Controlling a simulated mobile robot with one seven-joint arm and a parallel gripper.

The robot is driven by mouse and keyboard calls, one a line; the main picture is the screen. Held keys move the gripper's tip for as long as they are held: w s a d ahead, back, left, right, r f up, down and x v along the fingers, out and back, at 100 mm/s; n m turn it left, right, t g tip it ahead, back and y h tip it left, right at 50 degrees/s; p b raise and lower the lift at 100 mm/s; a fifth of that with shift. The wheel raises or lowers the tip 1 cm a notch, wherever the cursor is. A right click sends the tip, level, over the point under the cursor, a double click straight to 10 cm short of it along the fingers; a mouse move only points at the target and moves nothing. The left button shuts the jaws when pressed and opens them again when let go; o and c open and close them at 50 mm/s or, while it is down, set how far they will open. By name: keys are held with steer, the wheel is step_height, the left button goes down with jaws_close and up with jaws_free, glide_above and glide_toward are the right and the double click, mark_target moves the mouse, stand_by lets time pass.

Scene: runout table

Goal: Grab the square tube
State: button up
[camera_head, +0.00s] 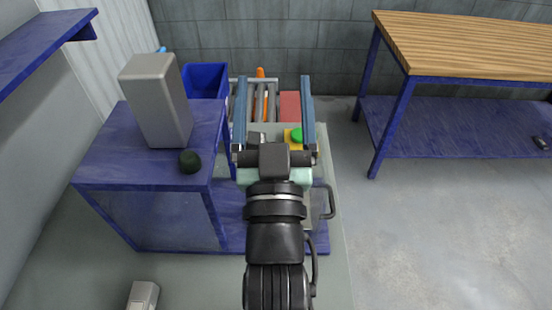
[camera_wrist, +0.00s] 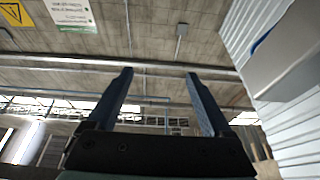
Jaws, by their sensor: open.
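My gripper (camera_head: 273,82) is open, with its two blue-grey fingers spread wide apart and nothing between them that I can see being held. In the head view, behind the fingers, several long grey bars (camera_head: 265,108) lie side by side in a frame. I cannot tell which of them, if any, is the square tube. My arm and gripper hide part of this area. No tube shows in the wrist view.
A red block (camera_head: 289,105) and a green button (camera_head: 297,135) show between the fingers. A wood-topped bench (camera_head: 470,45) stands right; floor before it is clear.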

steer(key=s+f+g, duration=0.2)
steer(key=s+f, duration=0.2)
steer(key=f, duration=0.9)
steer(key=s+f+g, duration=0.2)
steer(key=s+f, duration=0.3)
steer(key=f, duration=0.8)
steer(key=w+b, duration=0.1)
steer(key=w, duration=0.3)
steer(key=w+b, duration=0.1)
steer(key=w, duration=0.3)
steer(key=w+b, duration=0.1)
steer(key=w, duration=0.3)
steer(key=shift+w+d+r, duration=0.15)
steer(key=shift+w+d, duration=0.2)
jaws_close()
steer(key=shift+r, duration=0.1)
